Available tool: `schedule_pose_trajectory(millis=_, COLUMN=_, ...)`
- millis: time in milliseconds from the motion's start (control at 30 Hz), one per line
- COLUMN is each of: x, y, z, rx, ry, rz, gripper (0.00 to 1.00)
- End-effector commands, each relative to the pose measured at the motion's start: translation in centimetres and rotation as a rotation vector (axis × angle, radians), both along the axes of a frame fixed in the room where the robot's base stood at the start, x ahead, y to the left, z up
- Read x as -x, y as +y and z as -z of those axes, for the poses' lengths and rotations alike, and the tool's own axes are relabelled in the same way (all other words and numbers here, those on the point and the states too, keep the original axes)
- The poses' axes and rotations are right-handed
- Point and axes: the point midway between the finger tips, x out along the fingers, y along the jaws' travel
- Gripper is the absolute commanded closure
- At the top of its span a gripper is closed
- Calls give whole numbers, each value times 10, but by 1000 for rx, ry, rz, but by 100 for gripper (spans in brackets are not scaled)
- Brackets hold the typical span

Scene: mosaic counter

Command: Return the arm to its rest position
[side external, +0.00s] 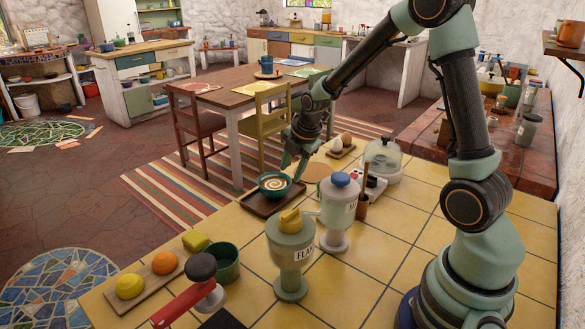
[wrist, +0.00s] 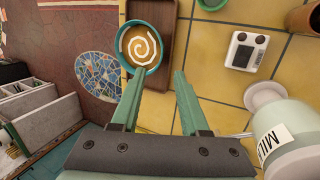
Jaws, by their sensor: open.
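My gripper (side external: 291,164) is open and points down just above the right part of a teal cup (side external: 274,184). The cup holds a brown drink with a white spiral and stands upright on a dark wooden tray (side external: 256,204). In the wrist view my gripper (wrist: 160,74) has its fingers apart with nothing between them. The left fingertip overlaps the near rim of the cup (wrist: 140,46); I cannot tell whether they touch. The right fingertip lies over the tray's edge (wrist: 173,40). My arm stretches from the right over the counter.
A milk dispenser (side external: 337,210) and a flavour dispenser (side external: 290,258) stand near the cup. A small scale-like device (side external: 370,187) and a glass dome (side external: 383,160) are behind. Yellow tiles at right are clear.

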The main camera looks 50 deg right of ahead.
Motion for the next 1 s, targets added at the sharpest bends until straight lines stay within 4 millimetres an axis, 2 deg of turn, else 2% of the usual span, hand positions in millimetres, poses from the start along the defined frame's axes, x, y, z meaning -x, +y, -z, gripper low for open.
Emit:
schedule_pose_trajectory(millis=100, x=4, y=1, z=-13, rx=1, ry=-4, rz=0, gripper=55)
schedule_pose_trajectory(millis=267, x=7, y=3, z=-22, rx=-1, ry=-4, rz=2, gripper=55)
schedule_pose_trajectory(millis=433, x=16, y=15, z=-43, rx=-50, ry=-30, rz=107, gripper=55)
schedule_pose_trajectory(millis=567, x=34, y=36, z=-72, rx=-147, ry=-67, rz=302, gripper=55)
schedule_pose_trajectory(millis=700, x=61, y=60, z=-101, rx=-277, ry=-107, rz=551, gripper=55)
schedule_pose_trajectory(millis=900, x=105, y=90, z=-129, rx=-469, ry=-145, rz=904, gripper=55)
schedule_pose_trajectory(millis=1000, x=127, y=101, z=-137, rx=-561, ry=-156, rz=1069, gripper=55)
